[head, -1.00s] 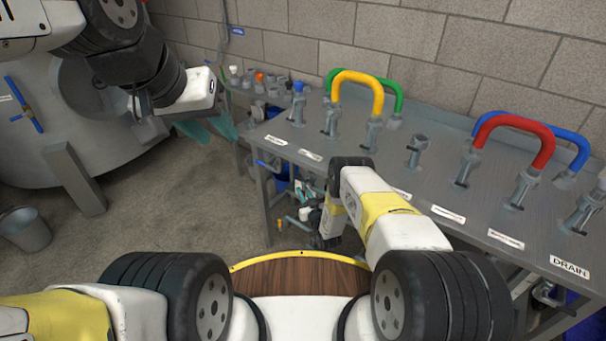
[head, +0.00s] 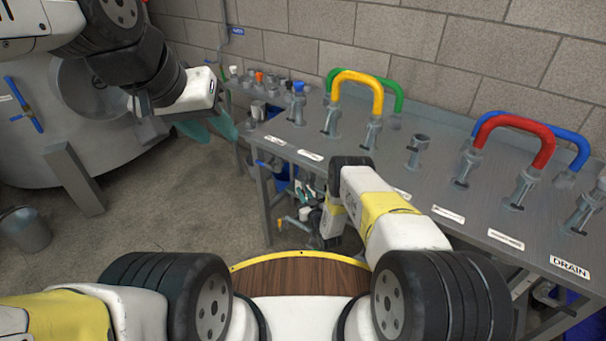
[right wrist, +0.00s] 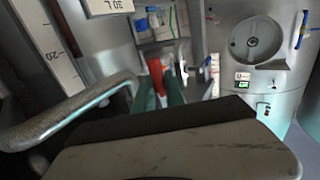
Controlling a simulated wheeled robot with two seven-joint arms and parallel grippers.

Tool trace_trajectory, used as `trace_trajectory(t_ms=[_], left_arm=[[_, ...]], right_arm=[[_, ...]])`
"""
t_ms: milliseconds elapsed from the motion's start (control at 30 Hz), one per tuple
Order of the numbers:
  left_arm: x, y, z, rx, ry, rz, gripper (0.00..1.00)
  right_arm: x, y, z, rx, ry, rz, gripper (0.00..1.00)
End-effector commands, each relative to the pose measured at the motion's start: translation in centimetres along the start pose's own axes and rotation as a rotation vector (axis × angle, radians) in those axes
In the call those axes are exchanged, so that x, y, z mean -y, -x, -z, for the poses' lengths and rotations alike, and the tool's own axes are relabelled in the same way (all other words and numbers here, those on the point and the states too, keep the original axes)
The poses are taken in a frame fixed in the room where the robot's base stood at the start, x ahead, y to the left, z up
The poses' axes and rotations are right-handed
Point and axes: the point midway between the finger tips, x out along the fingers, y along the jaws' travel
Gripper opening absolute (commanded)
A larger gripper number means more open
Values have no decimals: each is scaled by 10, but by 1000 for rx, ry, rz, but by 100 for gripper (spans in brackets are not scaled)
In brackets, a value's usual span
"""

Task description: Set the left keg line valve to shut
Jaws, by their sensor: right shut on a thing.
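A red valve handle (right wrist: 156,76) shows in the right wrist view, between the two teal fingers of my right gripper (right wrist: 160,95), which is shut on it. The valve body behind it is mostly hidden, and I cannot tell its exact setting or whether it is the left keg line valve. My left gripper (head: 210,127) is open and empty, with teal fingers, in the air left of the bench.
The steel bench (head: 440,185) carries pipe stubs and yellow (head: 357,78), green, red (head: 522,122) and blue hose loops. Its legs and under-shelf items are close to my right arm. A large steel tank (head: 60,130) and a bucket (head: 25,229) stand left. Floor between is clear.

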Motion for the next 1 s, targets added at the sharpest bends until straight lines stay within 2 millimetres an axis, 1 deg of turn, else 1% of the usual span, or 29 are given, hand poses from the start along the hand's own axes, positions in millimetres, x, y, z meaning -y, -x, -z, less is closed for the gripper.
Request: trace_trajectory(t_ms=[267,700,1000], left_arm=[[0,0,0,0,0,0,37],[0,0,0,0,0,0,37],[0,0,0,0,0,0,37]], right_arm=[[-3,3,2,84,56,0,0],[-9,15,6,351,235,1,0],[-13,20,8,473,317,1,0]])
